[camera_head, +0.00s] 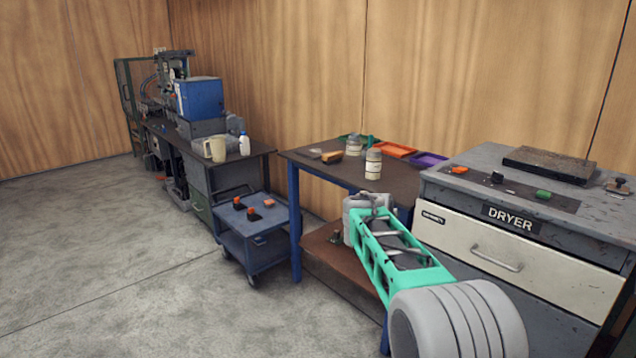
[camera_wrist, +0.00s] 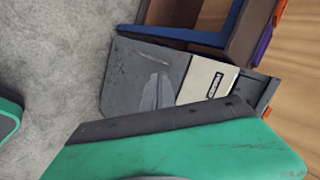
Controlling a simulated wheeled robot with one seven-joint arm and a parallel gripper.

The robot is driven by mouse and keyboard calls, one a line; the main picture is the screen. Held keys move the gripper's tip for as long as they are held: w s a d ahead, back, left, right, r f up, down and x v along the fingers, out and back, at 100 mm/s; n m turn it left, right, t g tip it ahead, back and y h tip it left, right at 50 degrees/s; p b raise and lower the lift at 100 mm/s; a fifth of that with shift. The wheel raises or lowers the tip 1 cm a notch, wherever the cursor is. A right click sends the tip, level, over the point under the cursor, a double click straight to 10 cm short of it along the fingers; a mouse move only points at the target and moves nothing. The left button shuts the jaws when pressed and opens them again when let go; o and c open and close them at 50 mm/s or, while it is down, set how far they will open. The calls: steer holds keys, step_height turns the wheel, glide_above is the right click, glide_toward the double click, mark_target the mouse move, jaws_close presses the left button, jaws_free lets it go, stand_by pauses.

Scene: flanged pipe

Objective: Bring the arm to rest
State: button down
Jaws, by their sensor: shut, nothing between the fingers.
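My arm reaches up from the lower right of the head view, with a grey ribbed joint at the bottom edge, a teal link above it and a grey joint at its upper end. The arm shows in front of the dryer cabinet (camera_head: 520,262) and the brown-topped table (camera_head: 325,171). My gripper's fingers do not show in either view. In the wrist view, a large green part of my own body fills the bottom, and no object shows in front of the camera at close range.
A blue cart (camera_head: 262,222) stands left of the table. A workbench (camera_head: 240,150) with a beige jug (camera_head: 215,149) and a blue box (camera_head: 203,99) is farther back. The dryer cabinet also shows in the wrist view (camera_wrist: 208,80). The floor (camera_head: 110,260) at the left is clear.

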steer(key=s+a+r+n+g+y+p, duration=0.1)
steer(key=s+a+r+n+p, duration=0.2)
steer(key=s+r+n+p, duration=0.5)
steer(key=s+a+r+n+g+y+p, duration=0.1)
steer(key=s+a+r+n+y+p, duration=0.2)
steer(key=s, duration=0.9)
steer(key=s+a+n+g+p, duration=0.1)
steer(key=s+a+n+p, duration=0.3)
steer(key=s+n, duration=0.6)
steer(key=s, duration=0.6)
steer(key=shift+s+f+n+g+y, duration=0.15)
steer(key=shift+s+n+g+y, duration=0.15)
steer(key=shift+g, duration=0.1)
